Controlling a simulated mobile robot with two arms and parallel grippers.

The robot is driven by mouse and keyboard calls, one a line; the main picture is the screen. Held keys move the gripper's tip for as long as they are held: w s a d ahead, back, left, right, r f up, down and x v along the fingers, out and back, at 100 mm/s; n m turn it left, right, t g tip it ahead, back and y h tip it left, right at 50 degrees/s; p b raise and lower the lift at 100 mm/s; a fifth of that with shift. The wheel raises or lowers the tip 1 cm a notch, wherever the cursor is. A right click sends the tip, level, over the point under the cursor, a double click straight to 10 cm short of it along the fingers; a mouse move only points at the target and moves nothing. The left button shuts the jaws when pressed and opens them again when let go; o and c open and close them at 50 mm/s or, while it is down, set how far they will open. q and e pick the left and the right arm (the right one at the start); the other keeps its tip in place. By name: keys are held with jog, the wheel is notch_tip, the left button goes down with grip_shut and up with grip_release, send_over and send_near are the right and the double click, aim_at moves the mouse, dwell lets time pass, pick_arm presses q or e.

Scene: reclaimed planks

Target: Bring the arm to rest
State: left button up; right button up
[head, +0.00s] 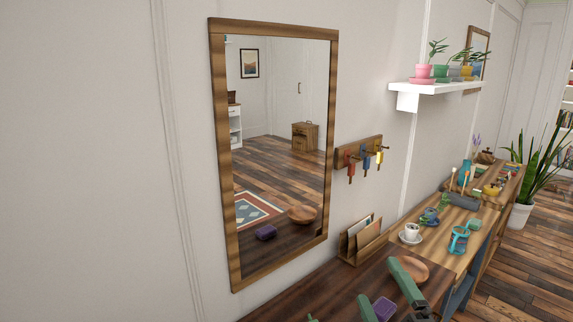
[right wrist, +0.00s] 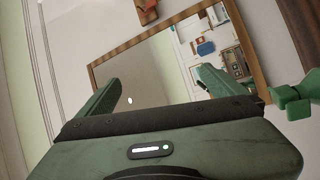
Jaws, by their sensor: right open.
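My right gripper (head: 377,279) is at the bottom of the head view, over the dark table. Its two green fingers are apart. In the right wrist view (right wrist: 155,88) the fingers are spread with nothing held between them, and the mirror shows beyond them. A purple object (head: 384,308) shows beside the fingers in the head view, partly hidden; I see no grip on it. A small green tip at the bottom edge is too cut off to show my left gripper's state.
A wood-framed mirror (head: 219,160) hangs on the wall. A dark table (head: 345,287) carries a letter holder (head: 362,240) and a wooden plate (head: 418,268). A cup (head: 411,231) and other items stand farther along. Above are a key rack (head: 357,150) and a white shelf (head: 440,88).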

jog(key=s+d+f+m+g+h, duration=0.2)
jog(key=d+f+m+h, duration=0.1)
jog(key=f+m, duration=0.15)
jog(key=s+d+f+m+g+h, duration=0.3)
jog(key=f+m, duration=0.1)
jog(key=f, duration=0.2)
jog(key=s+a+f+m+g+y, duration=0.1)
jog(key=s+a+f+m+g, duration=0.15)
jog(key=s+f+g, duration=0.55)
jog(key=s+a+f+m+g+y, duration=0.1)
jog(key=s+f+m+g, duration=0.3)
jog(key=s+f, duration=0.8)
jog(key=s+f+g, duration=0.1)
jog(key=s+f, duration=0.1)
jog(key=f, duration=1)
jog(key=s+f, duration=0.3)
jog(key=f, duration=0.8)
jog(key=s+d+f+g, duration=0.1)
jog(key=s+d+f, duration=0.1)
jog(key=s+f, duration=1.3)
jog(key=shift+s+d+f+n, duration=0.2)
jog(key=shift+s+d+n, duration=0.1)
jog(key=shift+s+d, duration=0.15)
